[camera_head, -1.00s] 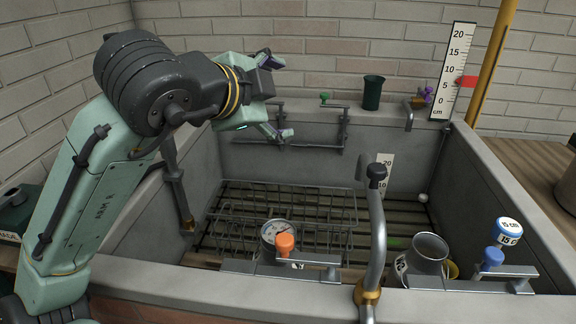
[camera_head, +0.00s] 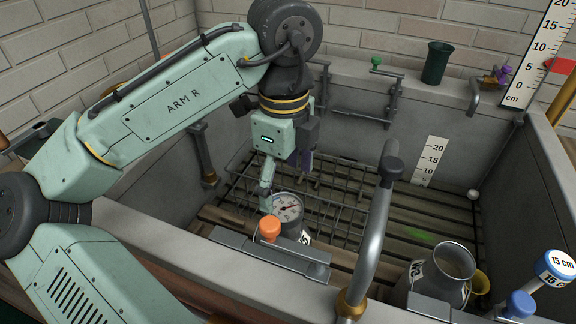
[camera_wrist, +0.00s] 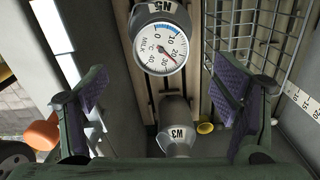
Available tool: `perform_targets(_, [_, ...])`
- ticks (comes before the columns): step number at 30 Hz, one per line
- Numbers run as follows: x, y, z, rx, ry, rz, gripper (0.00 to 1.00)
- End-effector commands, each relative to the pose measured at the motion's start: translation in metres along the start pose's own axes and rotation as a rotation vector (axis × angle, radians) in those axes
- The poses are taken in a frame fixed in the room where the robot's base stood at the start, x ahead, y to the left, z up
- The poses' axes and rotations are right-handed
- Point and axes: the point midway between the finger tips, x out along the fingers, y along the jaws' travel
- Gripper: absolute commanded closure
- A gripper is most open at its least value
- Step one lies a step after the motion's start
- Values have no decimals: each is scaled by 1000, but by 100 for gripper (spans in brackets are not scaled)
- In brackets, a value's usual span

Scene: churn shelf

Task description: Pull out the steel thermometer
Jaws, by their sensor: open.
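The steel thermometer (camera_head: 288,207) has a round white dial with a red needle and stands in the basin behind the front rim. In the wrist view its dial (camera_wrist: 160,50) faces me, marked MILK and °C, with a metal body labelled N5. My gripper (camera_head: 286,178) points down just above and behind the dial in the head view. Its fingers are spread wide and hold nothing. In the wrist view the dial lies between the fingers' directions, beyond the tips. I see no contact. The thermometer's lower part is hidden by the front rim fittings.
A wire rack (camera_head: 340,200) lies on the basin floor beside the thermometer. An orange-knobbed lever (camera_head: 270,228) sits close in front. A curved steel pipe (camera_head: 372,235) rises to the right. A steel jug (camera_head: 452,262) stands farther right. The basin's back wall has brackets.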

Motion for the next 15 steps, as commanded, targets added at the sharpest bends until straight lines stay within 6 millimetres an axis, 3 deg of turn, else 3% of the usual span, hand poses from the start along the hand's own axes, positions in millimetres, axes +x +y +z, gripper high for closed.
perform_targets(9, [58, 0, 0, -1, 1, -1, 19])
perform_targets(15, [80, 0, 0, 0, 2, -3, 19])
